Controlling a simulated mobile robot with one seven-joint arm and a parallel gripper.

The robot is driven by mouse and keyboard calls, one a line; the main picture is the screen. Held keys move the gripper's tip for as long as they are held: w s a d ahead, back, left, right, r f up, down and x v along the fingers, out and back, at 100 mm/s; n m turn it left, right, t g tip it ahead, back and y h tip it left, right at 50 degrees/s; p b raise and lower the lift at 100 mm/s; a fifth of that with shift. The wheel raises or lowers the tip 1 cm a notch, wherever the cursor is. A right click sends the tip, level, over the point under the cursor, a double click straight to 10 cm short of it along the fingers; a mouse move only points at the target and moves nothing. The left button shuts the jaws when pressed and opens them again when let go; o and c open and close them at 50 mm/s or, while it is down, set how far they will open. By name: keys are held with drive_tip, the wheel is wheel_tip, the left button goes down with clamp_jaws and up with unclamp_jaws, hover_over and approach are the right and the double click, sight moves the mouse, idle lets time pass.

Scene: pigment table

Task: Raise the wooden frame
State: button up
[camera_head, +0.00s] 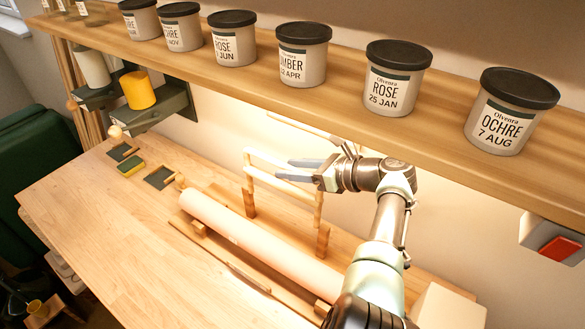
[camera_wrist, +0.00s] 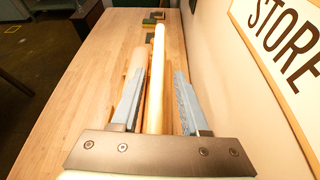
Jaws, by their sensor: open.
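The wooden frame (camera_head: 281,185) stands at the back of the table near the wall, with pale rails between darker upright posts. My gripper (camera_head: 284,170) is at its rails, with its blue-grey fingers pointing left. In the wrist view the gripper (camera_wrist: 158,78) is open, and a long pale bar (camera_wrist: 156,65), seemingly a rail of the frame, runs between the two fingers. I see gaps on both sides of the bar.
A long pale roll (camera_head: 250,238) lies on the table (camera_head: 120,225) in front of the frame. A shelf (camera_head: 330,95) with several labelled jars overhangs the back. A STORE sign (camera_wrist: 285,45) hangs on the right wall. Small dark trays (camera_head: 160,177) lie left.

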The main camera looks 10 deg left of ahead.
drive_tip(key=shift+s+r, duration=0.1)
drive_tip(key=v, duration=1.3)
drive_tip(key=shift+b, duration=0.45)
